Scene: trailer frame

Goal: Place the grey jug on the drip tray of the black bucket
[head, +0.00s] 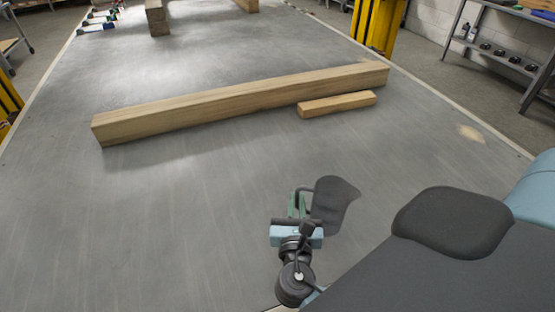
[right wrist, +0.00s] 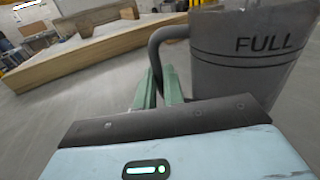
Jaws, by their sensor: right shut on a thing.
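The grey jug (head: 333,206) is in the lower middle of the head view. It also fills the upper right of the right wrist view (right wrist: 245,62), where its side reads "FULL" above dark lines. My right gripper (head: 298,203) is shut on the jug's handle. In the right wrist view the green fingers (right wrist: 159,88) close around the handle, left of the jug's body. The jug is in front of the long beam, over the grey deck; its height above the deck is hard to tell. No black bucket or drip tray shows in either view. My left gripper is out of view.
A long wooden beam (head: 240,100) lies across the grey deck (head: 200,220), with a short wood block (head: 337,104) in front of it. Yellow posts (head: 378,25) and a shelf (head: 497,52) stand at the back right. The deck's near left is clear.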

